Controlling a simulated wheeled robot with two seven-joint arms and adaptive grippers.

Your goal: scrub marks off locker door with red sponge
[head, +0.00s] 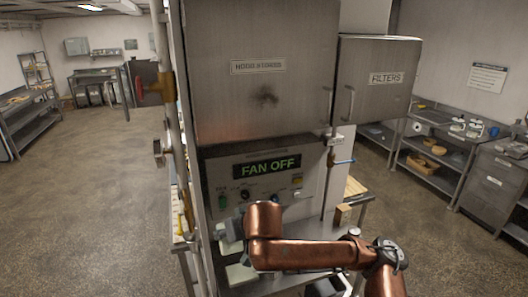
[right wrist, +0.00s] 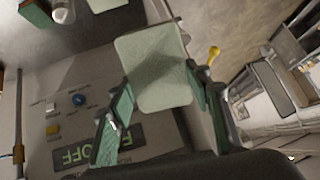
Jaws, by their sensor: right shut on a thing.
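The large grey metal door (head: 225,35) with a printed label hangs above the fan panel. A dark smudge (head: 265,97) marks its lower middle. My right gripper (head: 228,234), on the copper arm, is low in front of the panel, below the door and apart from it. In the right wrist view its green-padded fingers (right wrist: 160,82) are shut on a pale green pad (right wrist: 152,58). The pad (head: 231,245) shows partly in the head view. I cannot make out anything red that is clearly a sponge. My left gripper is out of view.
The panel reads FAN OFF (head: 266,167) and has knobs. A FILTERS door (head: 380,78) is at right. Another pale block (head: 240,274) and a brown block (head: 342,215) lie low down. Open floor is on the left.

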